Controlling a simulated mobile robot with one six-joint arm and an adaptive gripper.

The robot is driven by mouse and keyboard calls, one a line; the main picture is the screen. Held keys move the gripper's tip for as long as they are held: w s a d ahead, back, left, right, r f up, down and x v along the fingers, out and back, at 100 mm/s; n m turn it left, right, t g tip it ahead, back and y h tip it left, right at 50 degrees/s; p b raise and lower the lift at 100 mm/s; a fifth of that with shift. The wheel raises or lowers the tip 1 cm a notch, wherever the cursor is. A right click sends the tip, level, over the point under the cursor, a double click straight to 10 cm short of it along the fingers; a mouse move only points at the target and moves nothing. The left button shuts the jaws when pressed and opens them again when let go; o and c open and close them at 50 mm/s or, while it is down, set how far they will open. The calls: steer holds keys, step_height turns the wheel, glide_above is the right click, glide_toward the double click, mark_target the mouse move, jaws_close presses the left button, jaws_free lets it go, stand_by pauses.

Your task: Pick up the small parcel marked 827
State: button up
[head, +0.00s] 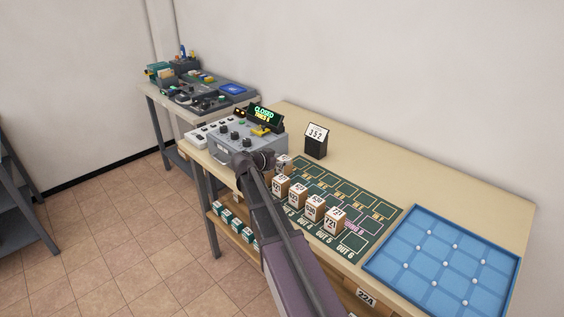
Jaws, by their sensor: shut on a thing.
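My gripper (265,159) is at the far end of the green mat, beside the grey console. It is shut on a small parcel (284,163) with a white label, seen just right of the dark fingers. Its number is too small to read, so I cannot tell whether it is 827. Whether this parcel touches the mat is unclear. Several other small brown parcels with white numbered tops stand in a row on the mat; the nearest (333,221) seems to read 721. The number 827 is not readable on any of them.
The green mat (376,230) has outlined, labelled slots, with empty ones behind the row. A black stand (316,147) shows 352. The grey console (232,153) has a display reading CLOSED. A blue tray (394,259) with white pegs lies at right. Teal-and-white boxes (226,213) sit below.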

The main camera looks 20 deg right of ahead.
step_height(320, 180, up, 10)
steer(key=p, duration=0.9)
steer(key=shift+p, duration=0.3)
stand_by(0.3)
